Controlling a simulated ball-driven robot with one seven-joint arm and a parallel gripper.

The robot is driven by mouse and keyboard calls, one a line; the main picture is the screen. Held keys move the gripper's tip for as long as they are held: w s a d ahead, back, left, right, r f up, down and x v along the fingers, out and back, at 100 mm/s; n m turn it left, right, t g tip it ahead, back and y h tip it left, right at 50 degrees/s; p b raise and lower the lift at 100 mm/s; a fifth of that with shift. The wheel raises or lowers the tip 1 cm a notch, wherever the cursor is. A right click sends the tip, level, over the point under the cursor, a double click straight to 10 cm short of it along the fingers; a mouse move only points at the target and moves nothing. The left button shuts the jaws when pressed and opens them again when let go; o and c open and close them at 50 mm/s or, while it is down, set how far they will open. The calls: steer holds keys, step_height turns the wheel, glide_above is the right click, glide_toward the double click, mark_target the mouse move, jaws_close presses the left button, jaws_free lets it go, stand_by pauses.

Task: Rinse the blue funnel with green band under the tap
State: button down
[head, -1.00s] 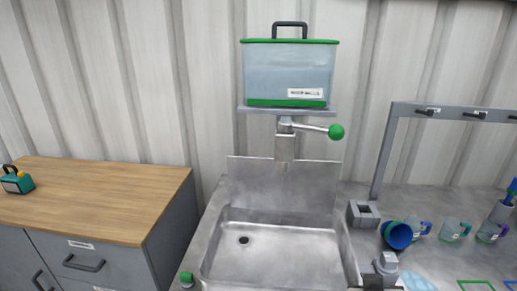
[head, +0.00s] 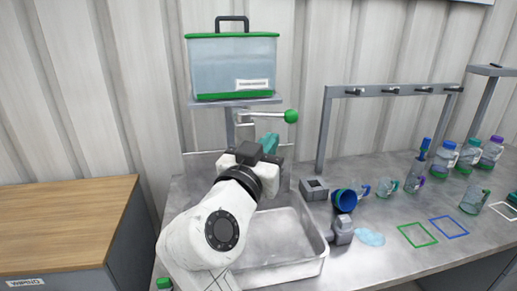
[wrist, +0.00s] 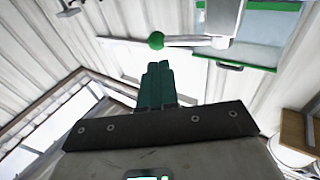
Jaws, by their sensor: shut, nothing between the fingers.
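The blue funnel with a green band (head: 345,201) lies on its side on the steel counter, right of the sink (head: 312,262), its wide mouth facing left. The tap (head: 246,119) hangs under the tank, its lever pointing right with a green ball knob (head: 291,116). My gripper (head: 270,140) is raised over the sink, just below the lever and away from the funnel. In the wrist view its teal fingers (wrist: 158,68) are together and empty, with the green knob (wrist: 156,40) appearing just beyond their tips. My arm hides the spout's lower end and part of the basin.
A clear tank with green trim (head: 232,68) sits on a shelf above the tap. A square grey holder (head: 314,190), a grey fixture (head: 341,230) and several mugs (head: 387,187) stand near the funnel. A hook rail (head: 390,91) rises behind. Green (head: 417,235) and blue (head: 449,226) outlines mark clear counter.

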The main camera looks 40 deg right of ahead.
mark_target(287, 121)
steer(key=p+x, duration=0.2)
steer(key=x, duration=0.4)
steer(key=shift+s+d+r, duration=0.1)
steer(key=shift+r, duration=0.05)
steer(key=shift+x, duration=0.8)
steer(key=shift+d+f, duration=0.1)
steer(key=shift+f, duration=0.1)
steer(key=shift+d+n+t, duration=0.2)
steer(key=shift+n+t, duration=0.2)
steer(key=shift+t, duration=0.1)
steer(key=shift+w+d+n+t+y+b, duration=0.35)
steer(key=shift+d+n+t+y, duration=0.5)
steer(key=shift+t, duration=0.35)
steer(key=shift+w+d+b, duration=0.2)
steer(key=shift+w+b, duration=0.05)
steer(key=shift+b, duration=0.15)
